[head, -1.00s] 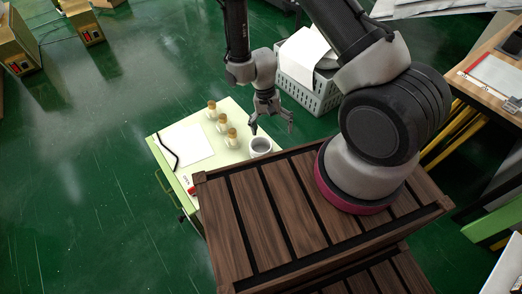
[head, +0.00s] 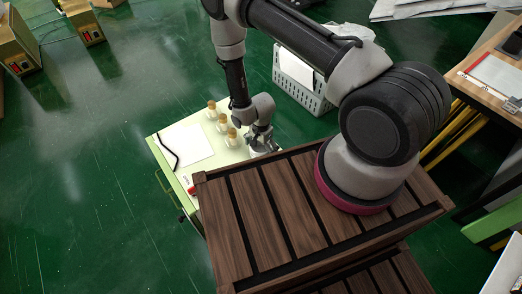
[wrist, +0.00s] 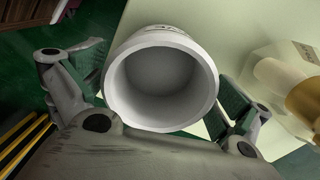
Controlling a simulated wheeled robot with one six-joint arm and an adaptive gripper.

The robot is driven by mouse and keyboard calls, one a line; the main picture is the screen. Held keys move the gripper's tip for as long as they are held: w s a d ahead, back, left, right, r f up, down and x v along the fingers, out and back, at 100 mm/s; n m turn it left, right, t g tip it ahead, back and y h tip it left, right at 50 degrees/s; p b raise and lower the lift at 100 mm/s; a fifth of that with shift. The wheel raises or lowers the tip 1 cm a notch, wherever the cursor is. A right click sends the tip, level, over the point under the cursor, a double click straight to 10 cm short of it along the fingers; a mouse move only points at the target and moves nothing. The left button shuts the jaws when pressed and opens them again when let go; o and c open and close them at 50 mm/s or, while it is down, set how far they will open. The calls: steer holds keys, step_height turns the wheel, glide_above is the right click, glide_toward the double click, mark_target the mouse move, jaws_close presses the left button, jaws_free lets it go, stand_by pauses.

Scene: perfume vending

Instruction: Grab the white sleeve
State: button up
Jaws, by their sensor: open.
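The white sleeve (wrist: 160,78) is a round, hollow white cup-like piece. In the wrist view its open end faces the camera, between the two fingers of my gripper (wrist: 163,100). The fingers are spread on either side of it, with a narrow gap visible at the right; contact at the left cannot be told. In the head view my gripper (head: 262,147) is low at the right end of the pale green table (head: 165,133), and the sleeve is mostly hidden behind it.
Several bottles with gold caps stand left of my gripper, the nearest one (head: 231,136) close to it; one also shows at the right of the wrist view (wrist: 303,98). A white sheet (head: 187,146) lies on the table. A grey basket (head: 303,88) stands behind.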

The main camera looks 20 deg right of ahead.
steer(key=c, duration=0.9)
steer(key=shift+o, duration=0.2)
